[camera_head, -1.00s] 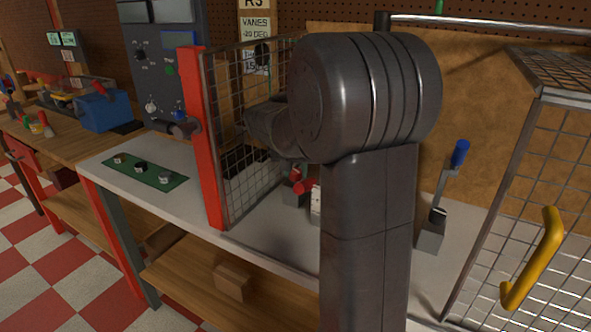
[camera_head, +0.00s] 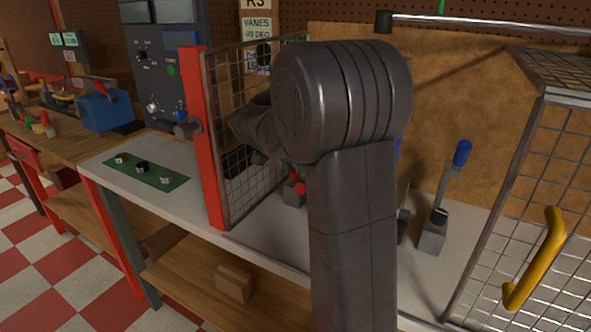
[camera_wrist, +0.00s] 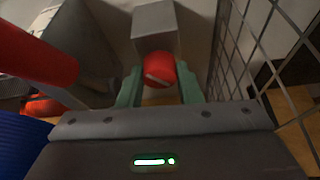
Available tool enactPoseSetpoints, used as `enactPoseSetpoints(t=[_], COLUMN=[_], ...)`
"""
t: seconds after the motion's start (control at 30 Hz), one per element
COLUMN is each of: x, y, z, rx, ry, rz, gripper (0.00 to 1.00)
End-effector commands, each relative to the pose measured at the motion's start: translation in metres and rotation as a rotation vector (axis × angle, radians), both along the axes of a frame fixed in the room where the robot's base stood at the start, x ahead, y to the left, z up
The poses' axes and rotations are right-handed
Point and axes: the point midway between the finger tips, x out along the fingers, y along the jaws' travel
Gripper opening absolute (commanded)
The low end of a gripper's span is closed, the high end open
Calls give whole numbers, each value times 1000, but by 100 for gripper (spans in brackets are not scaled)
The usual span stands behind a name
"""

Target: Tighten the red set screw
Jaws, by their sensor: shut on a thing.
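The red set screw (camera_wrist: 158,68) shows in the wrist view as a round red head with a pale slot line across it. It sits at the near end of a grey block (camera_wrist: 153,28). My gripper (camera_wrist: 160,82) has its two green fingers on either side of the head, shut on it.
A wire mesh (camera_wrist: 262,45) stands close on the right in the wrist view. A red bar (camera_wrist: 40,55) and a blue ribbed part (camera_wrist: 22,142) are close on the left. In the head view, a blue-handled lever (camera_head: 462,153) and a mesh door with yellow handle (camera_head: 537,262) stand right.

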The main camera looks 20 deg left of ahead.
Motion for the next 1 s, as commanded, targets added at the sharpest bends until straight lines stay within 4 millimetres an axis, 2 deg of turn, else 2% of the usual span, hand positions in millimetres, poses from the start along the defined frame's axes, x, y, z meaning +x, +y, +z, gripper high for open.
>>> enactPoseSetpoints(t=[0.33,0.37,0.47,0.77,0.87,1.0], x=[1,1,0,0,-3,-12], y=[0,0,0,0,1,3], z=[1,1,1,2,9,32], rx=[2,2,1,1,2,5], ry=[-2,-2,-2,-1,-2,-3], rz=[-1,-1,-1,-1,0,0], gripper=[9,35,53,53,53,53])
